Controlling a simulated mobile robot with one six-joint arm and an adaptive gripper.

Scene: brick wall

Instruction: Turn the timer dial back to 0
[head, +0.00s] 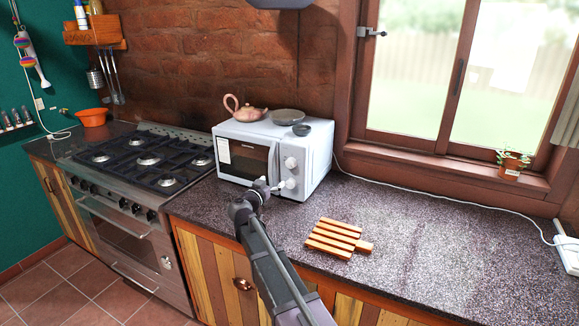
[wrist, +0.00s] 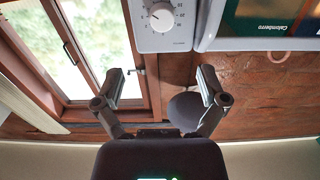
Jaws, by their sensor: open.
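The white microwave (head: 309,160) stands on the counter with two round white dials, an upper dial (head: 291,162) and a lower dial (head: 290,183), right of its dark door. In the wrist view a white dial (wrist: 160,17) with number marks around it shows at the top, ahead of and between my fingertips. I cannot tell which dial this is, and its exact setting is too small to read. My gripper (wrist: 160,85) is open and empty, with a finger on each side, apart from the dial. In the head view my gripper (head: 273,187) is in front of the microwave's lower right.
A teapot (head: 243,110), a grey plate (head: 287,117) and a small dark bowl (head: 301,130) sit on the microwave. A stove (head: 140,165) stands left. A slatted wooden trivet (head: 335,238) lies on the counter.

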